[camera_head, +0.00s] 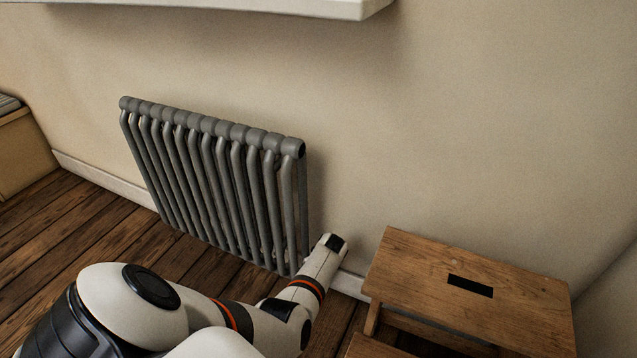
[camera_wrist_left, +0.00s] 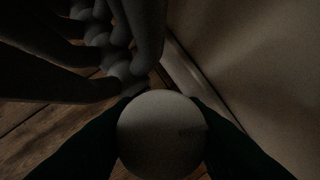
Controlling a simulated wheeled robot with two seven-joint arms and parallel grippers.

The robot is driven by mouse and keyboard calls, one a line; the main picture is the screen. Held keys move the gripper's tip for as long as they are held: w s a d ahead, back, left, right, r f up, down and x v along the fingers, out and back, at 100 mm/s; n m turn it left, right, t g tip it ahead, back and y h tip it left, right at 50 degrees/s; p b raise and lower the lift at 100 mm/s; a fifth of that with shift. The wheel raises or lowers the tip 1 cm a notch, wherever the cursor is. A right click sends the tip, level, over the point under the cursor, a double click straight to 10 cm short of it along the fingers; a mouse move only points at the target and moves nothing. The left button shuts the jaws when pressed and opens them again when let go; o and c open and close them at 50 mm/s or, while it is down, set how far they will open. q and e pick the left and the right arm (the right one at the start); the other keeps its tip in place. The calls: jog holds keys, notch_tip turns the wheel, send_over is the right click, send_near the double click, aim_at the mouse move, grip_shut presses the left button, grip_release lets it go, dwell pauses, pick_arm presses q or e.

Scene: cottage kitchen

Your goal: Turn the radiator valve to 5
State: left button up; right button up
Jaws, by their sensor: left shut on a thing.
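The grey column radiator (camera_head: 215,185) stands against the wall in the head view. My left arm reaches to its lower right end, where my left gripper (camera_head: 334,243) is beside the radiator. In the left wrist view a round pale valve knob (camera_wrist_left: 162,135) sits between the two dark fingers of my left gripper (camera_wrist_left: 160,140), which is shut on it. The knob is hidden in the head view. My right gripper is not in view.
A wooden step stool (camera_head: 470,285) with a dark slot stands just right of my left gripper. A white ledge (camera_head: 250,6) juts out above the radiator. A skirting board (camera_head: 350,283) runs along the wall. Bare wooden floor (camera_head: 70,215) lies to the left.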

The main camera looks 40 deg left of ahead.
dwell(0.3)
pick_arm(q)
jog(key=o, duration=1)
